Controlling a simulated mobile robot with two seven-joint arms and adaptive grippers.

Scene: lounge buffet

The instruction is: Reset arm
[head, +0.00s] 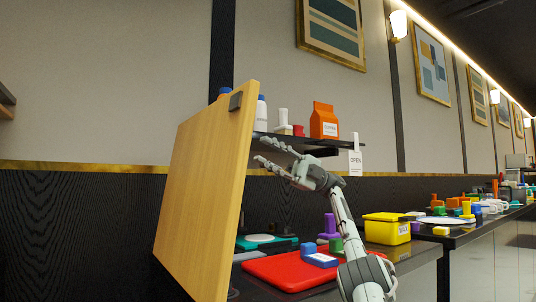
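My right arm reaches up from the lower right in the head view. Its gripper (271,154) is raised in front of the dark shelf, with its fingers spread apart, pointing left toward the wooden door. Nothing shows between the fingers. The wooden door (200,190) stands swung out at the left, with a dark grey handle (236,101) near its upper right edge. The fingertips are close to the door's right edge; I cannot tell whether they touch it. My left gripper is not in view.
Bottles, an orange carton (323,121) and small items stand on the shelf (290,142). A second counter at the right holds many colourful items.

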